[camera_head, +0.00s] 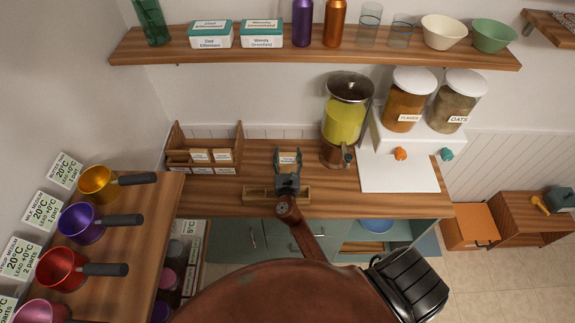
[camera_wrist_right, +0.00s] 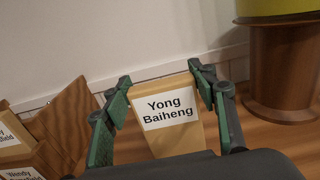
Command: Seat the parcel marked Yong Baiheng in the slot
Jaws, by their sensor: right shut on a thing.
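The parcel marked Yong Baiheng (camera_wrist_right: 168,106) is a tan block with a white label. It stands between the green-padded fingers of my right gripper (camera_wrist_right: 160,92), one finger on each side. In the head view the parcel (camera_head: 289,158) shows above my right gripper (camera_head: 288,170), over the wooden counter. Whether its base touches the counter is hidden. A wooden rack with slots (camera_head: 238,133) stands to the left and holds several labelled parcels (camera_head: 200,156). Part of this rack (camera_wrist_right: 70,118) also shows at the left of the wrist view. My left gripper is not in view.
A low wooden holder (camera_head: 262,194) lies under my right gripper. A yellow-filled dispenser (camera_head: 344,120) stands close right of the parcel. A white board (camera_head: 398,172) lies farther right. Colored pans (camera_head: 84,222) sit on the left counter. A shelf (camera_head: 310,52) runs above.

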